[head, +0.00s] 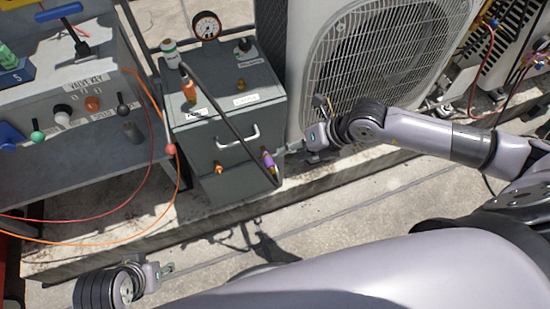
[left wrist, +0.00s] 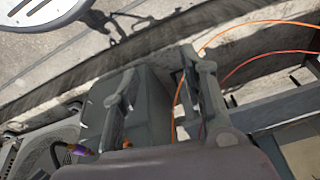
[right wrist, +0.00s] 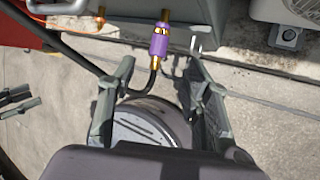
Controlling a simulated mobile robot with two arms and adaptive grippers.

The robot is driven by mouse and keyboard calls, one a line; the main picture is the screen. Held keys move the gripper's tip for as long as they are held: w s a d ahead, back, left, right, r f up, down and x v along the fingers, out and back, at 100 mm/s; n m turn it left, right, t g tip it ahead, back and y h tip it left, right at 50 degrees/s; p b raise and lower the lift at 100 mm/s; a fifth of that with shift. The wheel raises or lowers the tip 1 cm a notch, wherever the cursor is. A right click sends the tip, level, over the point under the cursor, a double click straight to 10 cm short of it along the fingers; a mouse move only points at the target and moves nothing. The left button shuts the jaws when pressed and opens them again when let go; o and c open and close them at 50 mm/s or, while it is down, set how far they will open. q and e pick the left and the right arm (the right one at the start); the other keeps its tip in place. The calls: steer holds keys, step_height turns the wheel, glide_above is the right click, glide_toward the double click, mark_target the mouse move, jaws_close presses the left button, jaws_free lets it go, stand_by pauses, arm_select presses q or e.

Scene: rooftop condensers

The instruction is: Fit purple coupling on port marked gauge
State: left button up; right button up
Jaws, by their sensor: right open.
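The purple coupling (head: 267,160) with brass ends sits on the end of a black hose (head: 232,127), in front of the grey cabinet's (head: 190,150) right side. In the right wrist view the coupling (right wrist: 158,42) stands upright beyond and between the fingertips, apart from them. My right gripper (head: 303,146) is open and empty, just right of the coupling. Brass fittings show on the cabinet's top (head: 240,84) and front (head: 218,168). The labels are too small to read, so I cannot tell which port is marked gauge. My left gripper (left wrist: 158,65) is open and empty, low at the left.
A round dial gauge (head: 207,26) stands behind the cabinet. A white condenser (head: 300,60) with a fan grille is right of it. A grey bench (head: 80,85) with knobs stands left, with orange and red hoses (head: 150,205) trailing. The concrete floor (head: 340,210) in front is clear.

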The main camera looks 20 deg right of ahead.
mark_target(272, 160)
steer(key=b+x, duration=0.2)
steer(key=x, duration=0.8)
arm_select(q)
steer(key=shift+s+f, duration=0.2)
steer(key=shift+f, duration=0.25)
arm_select(e)
steer(key=shift+c, duration=0.4)
jaws_close()
